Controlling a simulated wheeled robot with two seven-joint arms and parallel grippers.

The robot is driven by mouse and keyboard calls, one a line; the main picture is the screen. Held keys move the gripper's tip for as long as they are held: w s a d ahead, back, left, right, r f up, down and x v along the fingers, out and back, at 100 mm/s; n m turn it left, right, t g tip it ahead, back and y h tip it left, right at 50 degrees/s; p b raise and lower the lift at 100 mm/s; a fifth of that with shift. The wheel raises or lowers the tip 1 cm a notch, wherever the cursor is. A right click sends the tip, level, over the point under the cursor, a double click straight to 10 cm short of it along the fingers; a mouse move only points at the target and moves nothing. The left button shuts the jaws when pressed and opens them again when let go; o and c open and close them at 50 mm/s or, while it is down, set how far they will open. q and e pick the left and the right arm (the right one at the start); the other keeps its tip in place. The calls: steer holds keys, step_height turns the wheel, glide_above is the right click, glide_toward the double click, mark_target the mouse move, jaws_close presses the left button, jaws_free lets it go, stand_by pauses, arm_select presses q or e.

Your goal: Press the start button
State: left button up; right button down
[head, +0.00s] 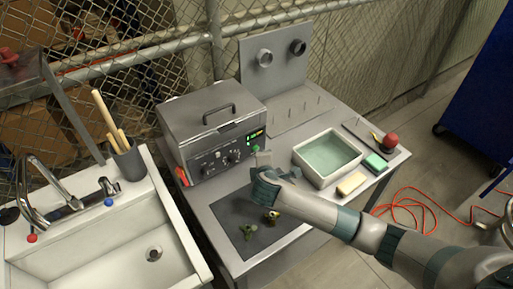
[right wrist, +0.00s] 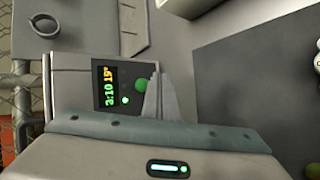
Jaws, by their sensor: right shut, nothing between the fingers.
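The grey tank machine (head: 212,125) stands on the table with its lid closed and a handle on top. Its front has several dark knobs and a lit display (head: 254,135). The round green start button (head: 255,149) is below the display. In the right wrist view the button (right wrist: 141,84) shows beside the lit display (right wrist: 109,88). My right gripper (head: 263,158) is in front of the machine's right end, close to the button. Its fingers (right wrist: 165,97) are shut and empty, their tips beside the button; I cannot tell whether they touch it. My left gripper is not in view.
A dark mat (head: 238,228) with small parts lies in front of the machine. A sink (head: 110,240) is at the left. A pegged rack is behind.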

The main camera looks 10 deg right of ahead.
steer(key=shift+s+d+r+p, duration=0.1)
steer(key=shift+s+d+p, duration=0.25)
steer(key=shift+s, duration=0.3)
steer(key=shift+s+d+p, duration=0.15)
steer(key=shift+s+p, duration=0.25)
steer(key=shift+s, duration=0.5)
